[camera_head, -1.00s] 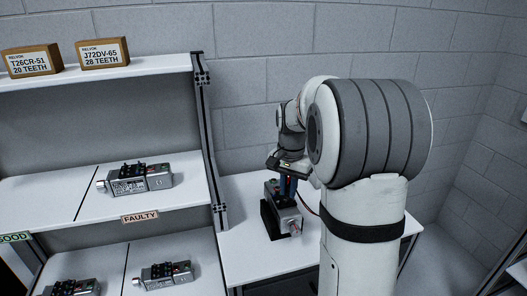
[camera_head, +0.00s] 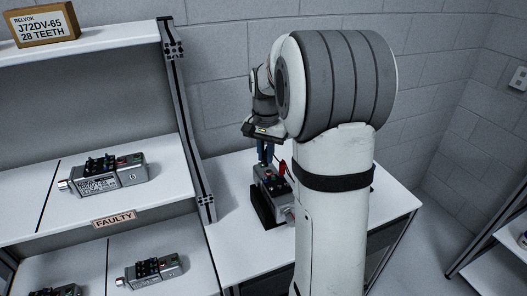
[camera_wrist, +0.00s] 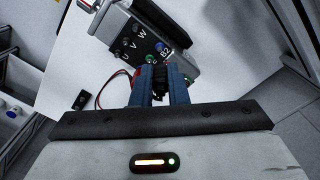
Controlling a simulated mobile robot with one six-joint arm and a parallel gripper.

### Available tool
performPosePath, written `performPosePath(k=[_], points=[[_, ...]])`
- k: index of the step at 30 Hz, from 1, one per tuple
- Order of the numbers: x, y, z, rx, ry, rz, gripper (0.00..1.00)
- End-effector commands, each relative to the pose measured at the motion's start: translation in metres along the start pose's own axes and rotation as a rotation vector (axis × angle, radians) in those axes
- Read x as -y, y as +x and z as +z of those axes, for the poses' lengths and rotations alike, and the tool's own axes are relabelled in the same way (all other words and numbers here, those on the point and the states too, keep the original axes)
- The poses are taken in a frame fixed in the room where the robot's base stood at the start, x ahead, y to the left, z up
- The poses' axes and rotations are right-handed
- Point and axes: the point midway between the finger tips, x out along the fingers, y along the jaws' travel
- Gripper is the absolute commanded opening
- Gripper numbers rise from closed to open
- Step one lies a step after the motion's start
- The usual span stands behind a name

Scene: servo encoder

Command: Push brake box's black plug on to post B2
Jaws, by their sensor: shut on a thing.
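The servo motor (camera_head: 272,183) sits in a black stand on the white table. In the wrist view its grey body (camera_wrist: 130,28) shows terminals marked U, V, W, E and B2. The B2 label (camera_wrist: 165,50) lies just beyond my fingertips, with a blue post (camera_wrist: 175,58) near it. My gripper (camera_wrist: 162,82) has blue fingers shut on the black plug (camera_wrist: 160,73). In the head view my gripper (camera_head: 265,153) points down just above the motor's terminal end. I cannot tell whether the plug touches a post. A red plug (camera_head: 282,167) shows beside the fingers.
Red and dark wires (camera_wrist: 108,85) curve left of the fingers. A small black object (camera_wrist: 80,100) lies on the white surface there. A shelf (camera_head: 100,205) with several servo motors and a FAULTY label stands to the left.

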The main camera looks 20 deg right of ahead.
Motion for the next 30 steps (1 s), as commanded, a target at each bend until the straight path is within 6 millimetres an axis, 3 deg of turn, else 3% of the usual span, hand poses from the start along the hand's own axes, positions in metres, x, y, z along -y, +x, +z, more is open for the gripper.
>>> performPosePath(k=[18,30], points=[[0.001,0.046,0.001,0.000,-0.002,0.000,0.00],[0.002,0.053,0.001,0.000,-0.003,0.000,0.00]])
